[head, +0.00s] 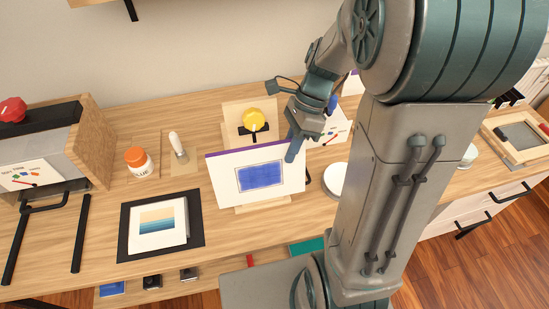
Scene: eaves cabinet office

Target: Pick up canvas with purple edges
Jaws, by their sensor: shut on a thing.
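The canvas with purple edges (225,185) stands tilted above the wooden worktop in the head view. Its white face with a blue rectangle is turned toward the camera, and a purple strip shows along its top edge. My gripper (294,149) is at the canvas's top right edge, with one finger in front of the face. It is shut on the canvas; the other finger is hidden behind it. Whether the canvas's lower edge touches the wooden support beneath it is hard to tell.
A wooden stand with a yellow round thing (253,117) is behind the canvas. A framed print (158,222) lies to the left, with a glue jar (139,159) and a brush (178,144) behind it. A white round thing (336,178) is at right, partly behind my arm.

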